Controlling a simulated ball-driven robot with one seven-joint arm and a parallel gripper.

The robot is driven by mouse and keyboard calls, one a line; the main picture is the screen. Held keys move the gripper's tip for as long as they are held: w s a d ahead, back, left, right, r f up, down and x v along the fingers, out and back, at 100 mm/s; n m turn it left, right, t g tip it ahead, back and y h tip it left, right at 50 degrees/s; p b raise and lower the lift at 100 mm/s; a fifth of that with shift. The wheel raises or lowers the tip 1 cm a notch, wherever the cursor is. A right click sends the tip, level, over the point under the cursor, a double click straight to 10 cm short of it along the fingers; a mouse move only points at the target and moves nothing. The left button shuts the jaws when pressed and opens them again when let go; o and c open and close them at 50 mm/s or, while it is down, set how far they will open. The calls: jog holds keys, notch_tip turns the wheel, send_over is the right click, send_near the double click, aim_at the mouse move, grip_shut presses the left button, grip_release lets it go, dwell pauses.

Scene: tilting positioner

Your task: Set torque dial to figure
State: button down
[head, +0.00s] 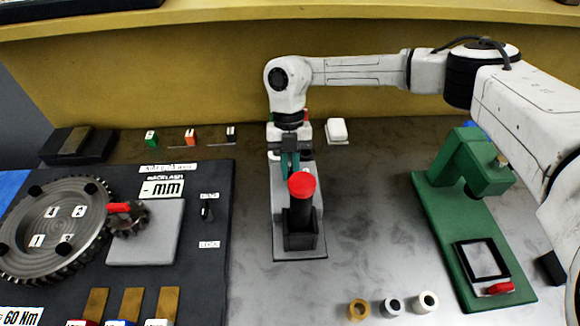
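No part is clearly marked as the torque dial in the head view. A label reading "60 Nm" (20,316) lies at the lower left edge. A black upright cylinder with a red round top (302,185) stands in a dark square holder on a grey base plate (280,204). My gripper (290,168) points down just behind the red top, with teal parts showing at its fingers. The red top partly hides the fingertips. I cannot tell whether they touch anything or how far apart they are.
A dark board at left carries a large gear (55,228), a small gear with a red bar (128,215) and a small black lever (207,210). A green press (470,200) stands at right. Several rings, including a brass one (358,309), lie in front.

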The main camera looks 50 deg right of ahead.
aim_at(290, 170)
jog(key=c, duration=1.1)
grip_release()
jog(key=shift+c, duration=0.2)
jog(key=shift+r, duration=0.1)
jog(key=shift+w+d+r, duration=0.15)
jog(key=shift+r, duration=0.1)
jog(key=shift+b+v, duration=0.5)
jog(key=shift+v, duration=0.65)
jog(key=w+d+b, duration=0.3)
jog(key=w+d, duration=0.5)
jog(key=shift+w+d+b, duration=0.2)
jog(key=shift+b, duration=0.2)
jog(key=shift+s+f, duration=0.1)
